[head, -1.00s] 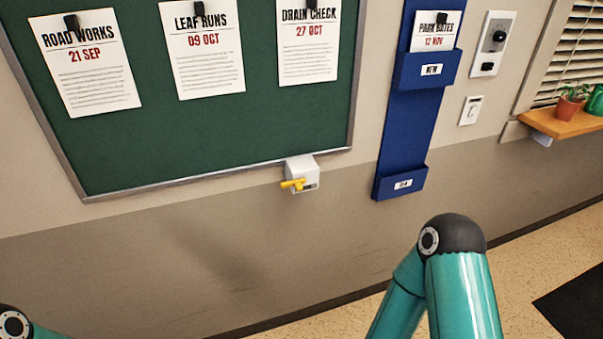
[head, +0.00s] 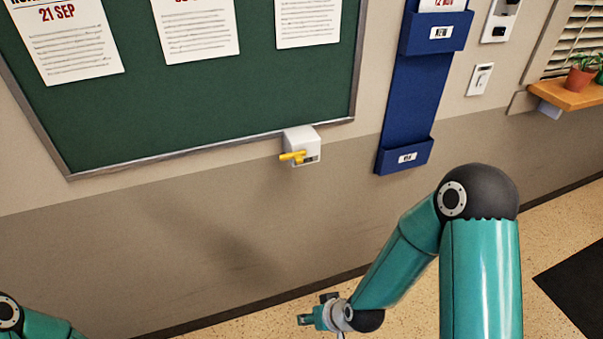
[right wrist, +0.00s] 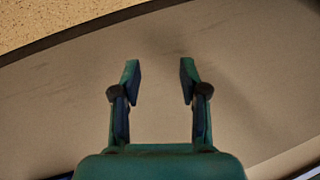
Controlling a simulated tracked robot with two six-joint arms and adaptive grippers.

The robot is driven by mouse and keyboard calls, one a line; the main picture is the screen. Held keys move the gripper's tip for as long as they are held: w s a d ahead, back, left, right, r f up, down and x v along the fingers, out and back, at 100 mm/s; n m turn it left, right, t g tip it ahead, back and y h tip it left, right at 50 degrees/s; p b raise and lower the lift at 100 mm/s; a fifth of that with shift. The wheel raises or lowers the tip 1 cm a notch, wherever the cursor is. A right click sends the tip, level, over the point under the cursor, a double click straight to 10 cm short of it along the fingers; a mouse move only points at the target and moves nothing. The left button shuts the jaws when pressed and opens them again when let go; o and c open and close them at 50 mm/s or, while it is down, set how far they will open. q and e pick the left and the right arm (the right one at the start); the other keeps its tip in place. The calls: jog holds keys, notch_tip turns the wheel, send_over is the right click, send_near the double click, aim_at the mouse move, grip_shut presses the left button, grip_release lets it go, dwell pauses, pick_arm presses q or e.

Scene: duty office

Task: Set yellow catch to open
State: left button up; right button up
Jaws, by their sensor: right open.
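The yellow catch (head: 293,156) is a small lever on a white box (head: 302,141) at the lower edge of the green notice board. The lever points left, roughly level. A small dark label shows beside it, too small to read. My right gripper (head: 308,318) is low in the head view, below the catch and well apart from it. In the right wrist view my right gripper (right wrist: 160,75) has its two fingers apart with nothing between them, facing the bare wall. My left gripper is not in view.
The green notice board (head: 210,95) with pinned sheets is above the catch. A blue wall rack (head: 408,105) hangs to its right. A wooden shelf (head: 575,96) with a potted plant (head: 581,75) is at the far right. The wall below the catch is bare.

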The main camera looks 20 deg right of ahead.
aim_at(300, 161)
jog(key=w+d+r+n+t+h+b, duration=0.1)
jog(key=w+d+r+t+b, duration=0.2)
jog(key=w+r+t+b, duration=0.75)
notch_tip(300, 161, up, 16)
jog(key=s+d+t+h, duration=0.1)
jog(key=s+d+t, duration=0.2)
jog(key=shift+g, duration=0.25)
jog(key=w+p, duration=0.1)
jog(key=w, duration=0.4)
jog(key=w+p, duration=0.1)
jog(key=w, duration=0.5)
jog(key=w+a+p, duration=0.1)
jog(key=w, duration=0.5)
jog(key=shift+w+r, duration=0.15)
jog(key=shift+r, duration=0.1)
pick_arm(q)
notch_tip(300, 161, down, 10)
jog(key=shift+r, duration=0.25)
pick_arm(e)
grip_shut()
